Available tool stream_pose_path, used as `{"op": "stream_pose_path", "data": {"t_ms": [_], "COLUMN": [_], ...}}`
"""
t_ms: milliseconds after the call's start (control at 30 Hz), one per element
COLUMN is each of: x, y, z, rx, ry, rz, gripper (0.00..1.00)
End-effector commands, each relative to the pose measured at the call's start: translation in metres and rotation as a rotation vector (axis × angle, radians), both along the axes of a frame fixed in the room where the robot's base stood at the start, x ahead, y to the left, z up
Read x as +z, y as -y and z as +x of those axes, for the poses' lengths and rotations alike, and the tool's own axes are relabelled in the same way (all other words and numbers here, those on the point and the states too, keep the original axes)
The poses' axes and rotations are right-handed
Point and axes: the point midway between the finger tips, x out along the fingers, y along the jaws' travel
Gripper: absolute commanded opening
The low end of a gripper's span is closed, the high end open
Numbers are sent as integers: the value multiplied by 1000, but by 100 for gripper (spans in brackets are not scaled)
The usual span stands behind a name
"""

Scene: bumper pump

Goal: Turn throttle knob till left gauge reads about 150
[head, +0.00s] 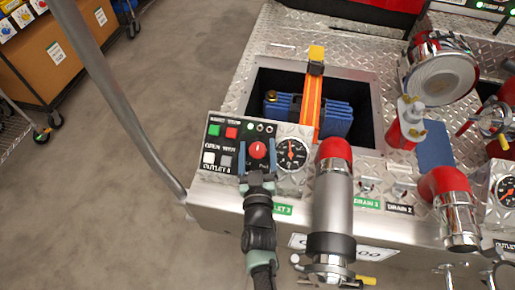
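The red round throttle knob (258,149) sits on the black control panel, with a small pale mark on its face. The left gauge (292,154), a white-rimmed black dial with a red-orange needle, is just right of the knob. The needle points roughly upward; the numbers are too small to read. My gripper (257,160) reaches up from below to the knob. Its two fingers stand apart, one on each side of the knob's lower part. Whether they touch the knob cannot be told.
Green, red, white and grey buttons (214,130) lie left of the knob. A large silver pipe with a red elbow (334,150) stands close right of the gauge. A second gauge (505,191) is at the right edge. A grey rail (125,100) rises at left.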

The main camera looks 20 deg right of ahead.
Motion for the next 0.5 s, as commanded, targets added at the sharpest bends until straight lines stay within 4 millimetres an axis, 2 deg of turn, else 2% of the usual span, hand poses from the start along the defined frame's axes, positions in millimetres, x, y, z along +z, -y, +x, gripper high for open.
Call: {"op": "stream_pose_path", "data": {"t_ms": [33,67,400,500], "x": [0,0,0,1], "y": [0,0,0,-1], "z": [0,0,0,0], "rx": [0,0,0,0], "ry": [0,0,0,0], "rz": [0,0,0,1], "gripper": [67,62,1,0]}}
